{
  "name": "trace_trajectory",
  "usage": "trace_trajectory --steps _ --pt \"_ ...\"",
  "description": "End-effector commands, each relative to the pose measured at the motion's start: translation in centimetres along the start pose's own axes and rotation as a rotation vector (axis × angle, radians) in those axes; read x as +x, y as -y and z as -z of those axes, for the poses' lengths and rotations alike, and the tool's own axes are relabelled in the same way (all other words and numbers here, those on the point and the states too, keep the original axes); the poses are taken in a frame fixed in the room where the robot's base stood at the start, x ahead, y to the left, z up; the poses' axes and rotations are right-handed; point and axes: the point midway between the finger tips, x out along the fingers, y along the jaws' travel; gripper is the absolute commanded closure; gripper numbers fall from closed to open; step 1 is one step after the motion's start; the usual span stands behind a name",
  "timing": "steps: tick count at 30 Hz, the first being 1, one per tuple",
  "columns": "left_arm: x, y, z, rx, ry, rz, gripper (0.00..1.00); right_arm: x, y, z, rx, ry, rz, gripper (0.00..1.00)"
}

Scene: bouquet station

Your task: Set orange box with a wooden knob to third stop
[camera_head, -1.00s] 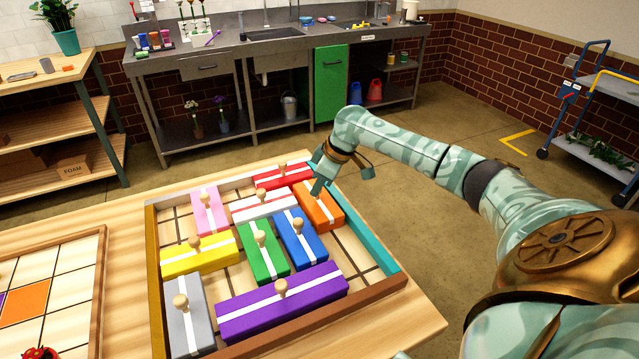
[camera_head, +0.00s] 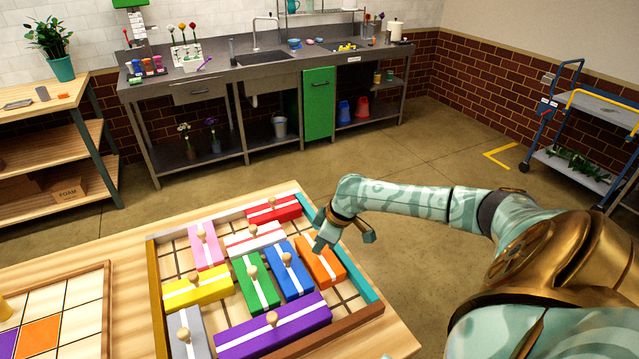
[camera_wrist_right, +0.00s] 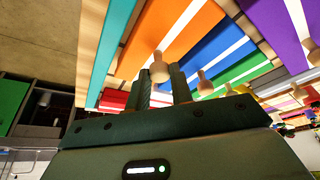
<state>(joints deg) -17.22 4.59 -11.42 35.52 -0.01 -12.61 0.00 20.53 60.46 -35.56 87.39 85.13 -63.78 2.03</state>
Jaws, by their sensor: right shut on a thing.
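The orange box (camera_head: 326,268) with a white stripe lies in the sliding-block tray (camera_head: 370,290), at its right side beside the blue box (camera_head: 290,272). My right gripper (camera_head: 318,244) is at its wooden knob and shut on it. In the right wrist view the knob (camera_wrist_right: 160,68) shows at my fingertips (camera_wrist_right: 163,88), above the orange box (camera_wrist_right: 185,30). The gripper hides the knob in the head view. A bare gap lies between the orange box and the red box (camera_head: 273,210).
The purple box (camera_head: 250,335) lies across the near side of the tray. Bare floor shows between it and the orange box. The white box (camera_head: 262,240) and green box (camera_head: 257,284) lie further left. The teal wall (camera_head: 358,275) bounds the right side.

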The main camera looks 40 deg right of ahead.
Motion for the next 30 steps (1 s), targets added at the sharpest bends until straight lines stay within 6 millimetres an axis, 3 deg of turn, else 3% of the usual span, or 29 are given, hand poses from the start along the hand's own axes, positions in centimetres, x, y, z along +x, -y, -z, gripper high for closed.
trace_trajectory --steps 3,4,6,17,23,30 --pt "0.1 0.0 0.0 0.0 0.0 0.0 0.64 0.1 0.0 0.0 0.001 -0.002 0.001 1.0" --pt "0.1 0.0 0.0 0.0 0.0 0.0 0.64 0.1 0.0 0.0 0.001 -0.002 0.001 0.75" --pt "0.1 0.0 0.0 0.0 0.0 0.0 0.64 0.1 0.0 0.0 0.001 -0.002 0.001 0.57" --pt "-0.1 0.0 0.1 0.0 -0.001 0.0 0.64 -0.5 -0.1 0.1 0.001 -0.001 -0.001 0.57" --pt "-1.2 0.1 0.3 0.0 -0.004 0.001 0.64 -4.4 -0.2 0.1 -0.001 0.0 -0.004 0.57" --pt "-2.6 0.1 0.6 0.001 -0.008 0.002 0.64 -11.1 -0.2 0.1 -0.003 0.001 -0.004 0.57"
